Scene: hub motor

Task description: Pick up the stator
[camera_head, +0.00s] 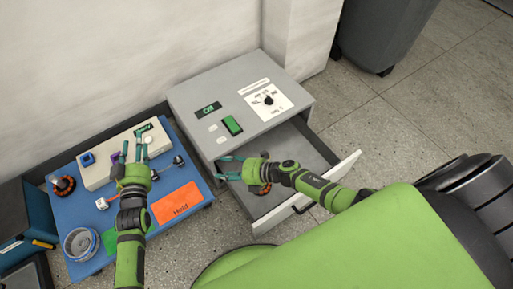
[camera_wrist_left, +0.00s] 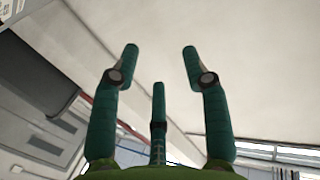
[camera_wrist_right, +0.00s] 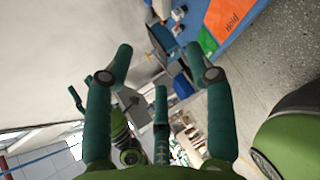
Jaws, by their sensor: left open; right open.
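A round copper-and-dark part (camera_head: 63,184), which looks like a stator, sits at the left edge of the blue tabletop (camera_head: 175,205). Another copper-coloured part (camera_head: 264,189) shows in the open drawer, partly hidden by my right wrist. I cannot tell for sure which is the stator. My left gripper (camera_head: 134,150) is open above the back of the tabletop, near the pale box; it is empty in its wrist view (camera_wrist_left: 160,55). My right gripper (camera_head: 225,168) is open over the left part of the drawer; no object is between its fingers in its wrist view (camera_wrist_right: 158,60).
A grey cabinet (camera_head: 195,95) with a switch and dial has its drawer (camera_head: 285,207) pulled out. The tabletop holds a pale box (camera_head: 97,175), a grey ring-shaped part (camera_head: 80,243), a green mat (camera_head: 109,241) and an orange "Hold" mat (camera_head: 177,206). A dark bin (camera_head: 383,30) stands behind.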

